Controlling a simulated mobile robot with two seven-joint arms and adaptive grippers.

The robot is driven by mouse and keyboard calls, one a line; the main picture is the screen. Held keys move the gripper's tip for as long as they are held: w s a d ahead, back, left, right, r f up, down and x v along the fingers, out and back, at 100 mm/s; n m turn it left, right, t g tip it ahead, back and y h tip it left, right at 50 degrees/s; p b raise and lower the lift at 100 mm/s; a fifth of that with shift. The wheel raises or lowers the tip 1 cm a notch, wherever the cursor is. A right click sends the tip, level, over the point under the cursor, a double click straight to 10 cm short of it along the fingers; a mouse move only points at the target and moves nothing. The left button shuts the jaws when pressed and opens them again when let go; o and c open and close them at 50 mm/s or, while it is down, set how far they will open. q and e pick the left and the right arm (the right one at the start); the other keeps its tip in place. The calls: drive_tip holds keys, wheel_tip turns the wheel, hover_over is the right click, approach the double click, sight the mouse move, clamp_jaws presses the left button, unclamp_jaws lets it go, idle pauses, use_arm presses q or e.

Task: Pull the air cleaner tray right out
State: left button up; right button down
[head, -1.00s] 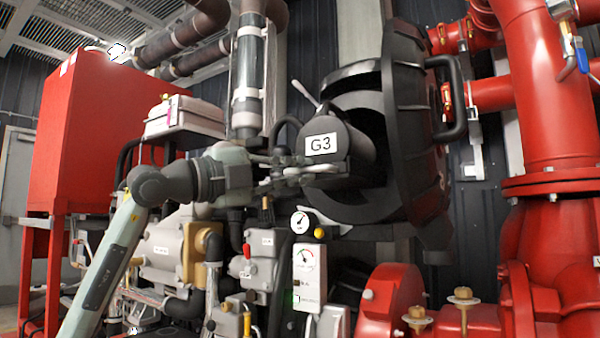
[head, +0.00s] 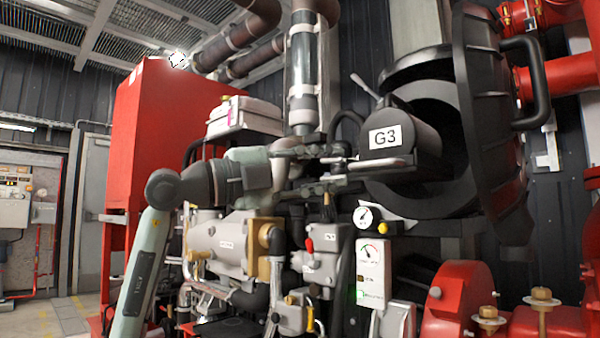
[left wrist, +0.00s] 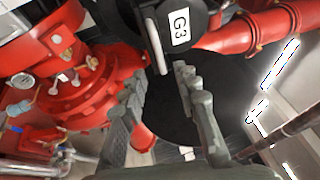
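The air cleaner tray, a black cylinder labelled G3 (head: 410,133), sticks out part way from the round opening of the black air cleaner housing (head: 487,120). A grey bar handle (head: 385,163) crosses its front below the label. My left gripper (head: 342,168) is just left of the handle, with its fingers apart. In the left wrist view, the fingers (left wrist: 157,76) are open and the handle (left wrist: 157,45) lies ahead, near the tips, with no clear grip on it. The tray's label (left wrist: 180,26) shows there too. My right gripper is not in view.
A grey pipe (head: 305,70) rises above my left gripper. Open floor shows at far left.

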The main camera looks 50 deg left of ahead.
use_arm(q)
drive_tip(key=v, duration=0.5)
drive_tip(key=shift+s+f, duration=0.1)
drive_tip(key=shift+s, duration=0.1)
idle(0.4)
